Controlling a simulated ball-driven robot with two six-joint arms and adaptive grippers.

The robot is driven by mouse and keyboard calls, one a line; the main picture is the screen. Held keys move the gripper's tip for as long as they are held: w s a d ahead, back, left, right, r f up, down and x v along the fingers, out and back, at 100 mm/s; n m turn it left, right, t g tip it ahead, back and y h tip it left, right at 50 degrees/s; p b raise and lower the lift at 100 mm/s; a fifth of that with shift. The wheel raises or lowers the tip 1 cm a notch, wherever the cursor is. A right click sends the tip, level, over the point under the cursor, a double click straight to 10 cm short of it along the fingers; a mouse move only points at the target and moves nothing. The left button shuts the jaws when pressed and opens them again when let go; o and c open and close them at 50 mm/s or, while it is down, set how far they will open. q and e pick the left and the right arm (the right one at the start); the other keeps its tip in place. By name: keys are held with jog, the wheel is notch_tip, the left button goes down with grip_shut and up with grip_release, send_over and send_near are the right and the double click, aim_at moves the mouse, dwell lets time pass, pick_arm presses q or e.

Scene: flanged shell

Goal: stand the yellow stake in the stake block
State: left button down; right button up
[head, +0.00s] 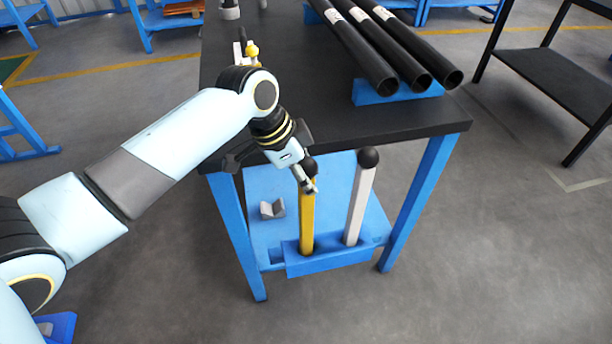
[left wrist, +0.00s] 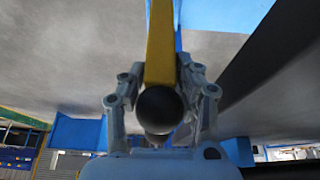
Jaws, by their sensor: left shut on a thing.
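The yellow stake (head: 307,222) has a black ball top and is upright, its lower end at the blue stake block (head: 332,264) on the low shelf. Whether it is fully seated in the block I cannot tell. A white stake (head: 356,208) with a black ball stands in the block to its right. My left gripper (head: 309,186) is shut on the yellow stake just below its ball. In the left wrist view the yellow shaft (left wrist: 160,50) runs between the fingers, with the dark ball (left wrist: 159,108) close to the camera. My right gripper is not in view.
The black table top (head: 410,125) overhangs the shelf behind my gripper. Black pipes (head: 375,60) lie on a blue support (head: 398,94) on it. A grey notched block (head: 271,209) lies on the blue shelf (head: 262,185), left of the stakes. Blue table legs (head: 420,190) flank the block.

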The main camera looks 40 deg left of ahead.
pick_arm(q)
jog(key=shift+r, duration=0.1)
jog(key=c, duration=0.9)
grip_release()
jog(key=shift+c, duration=0.2)
jog(key=p+v, duration=0.1)
jog(key=v, duration=1.1)
jog(key=shift+p, duration=0.35)
